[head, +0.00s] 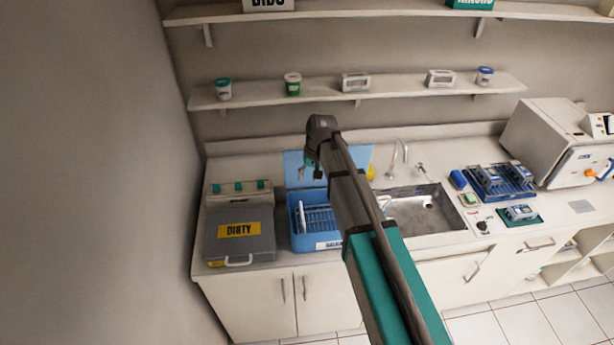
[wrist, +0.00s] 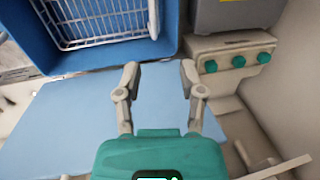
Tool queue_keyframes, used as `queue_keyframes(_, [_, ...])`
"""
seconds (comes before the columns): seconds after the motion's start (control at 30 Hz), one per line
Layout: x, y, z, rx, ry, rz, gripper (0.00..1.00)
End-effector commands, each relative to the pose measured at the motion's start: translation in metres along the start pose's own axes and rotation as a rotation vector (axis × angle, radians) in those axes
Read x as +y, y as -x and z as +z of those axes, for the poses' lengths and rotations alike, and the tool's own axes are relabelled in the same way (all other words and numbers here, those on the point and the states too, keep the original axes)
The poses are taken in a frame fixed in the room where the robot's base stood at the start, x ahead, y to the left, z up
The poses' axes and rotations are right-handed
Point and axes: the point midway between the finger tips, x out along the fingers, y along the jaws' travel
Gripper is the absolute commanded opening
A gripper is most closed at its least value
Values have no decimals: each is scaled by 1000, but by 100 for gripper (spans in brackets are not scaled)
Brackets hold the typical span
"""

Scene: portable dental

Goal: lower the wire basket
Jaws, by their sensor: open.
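The white wire basket (wrist: 98,20) sits inside the blue tub (wrist: 45,62) at the top of the wrist view. In the head view the basket (head: 320,216) shows in the blue tub (head: 298,243) on the counter, partly hidden by my arm. How deep it sits is hard to tell. My gripper (wrist: 160,78) is open and empty, over a light blue panel behind the tub. In the head view my gripper (head: 310,172) is beyond the tub, apart from the basket.
A grey box marked DIRTY (head: 240,247) stands left of the tub, with a unit with teal knobs (wrist: 238,60) behind it. A steel sink (head: 425,212) and tap (head: 396,160) are to the right. Farther right are a blue tray (head: 515,192) and a white machine (head: 545,140). Shelves run above.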

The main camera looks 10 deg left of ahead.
Motion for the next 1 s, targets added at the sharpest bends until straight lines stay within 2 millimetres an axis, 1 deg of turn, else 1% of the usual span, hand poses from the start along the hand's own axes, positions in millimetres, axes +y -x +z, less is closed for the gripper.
queue_keyframes(0.03, [-1,9,0,0,0,0,51])
queue_keyframes(0.1, [-1,15,0,0,0,0,51])
queue_keyframes(0.53, [0,41,0,0,0,0,51])
queue_keyframes(0.57, [1,41,1,0,-1,0,51])
queue_keyframes(0.6, [6,35,4,1,-4,3,51])
queue_keyframes(0.77, [18,29,13,3,-14,11,51])
queue_keyframes(1.0, [42,18,30,8,-34,27,51])
